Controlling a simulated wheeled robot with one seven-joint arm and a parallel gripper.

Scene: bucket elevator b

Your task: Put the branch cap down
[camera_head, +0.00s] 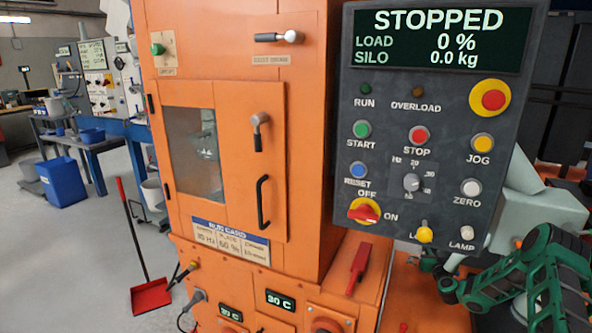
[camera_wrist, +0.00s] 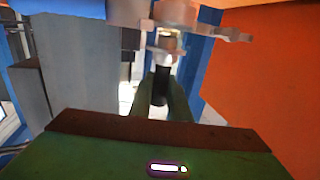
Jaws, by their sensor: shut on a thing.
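My gripper (camera_wrist: 162,98) shows in the wrist view, its green fingers closed on a dark upright grip. This grip appears to belong to the branch cap (camera_wrist: 161,62), which has a pale collar above the fingers. A grey metal piece with a sideways arm shows beyond it, and I cannot tell whether it is joined to the cap. The cap's full outline is blurred and partly hidden. In the head view my arm reaches in at the lower right, and I cannot make out the cap there.
The orange elevator housing (camera_head: 230,60) with a closed windowed door (camera_head: 268,150) fills the middle. A control panel (camera_head: 440,95) reading STOPPED hangs at right. A red handle (camera_head: 358,268) lies on the orange ledge.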

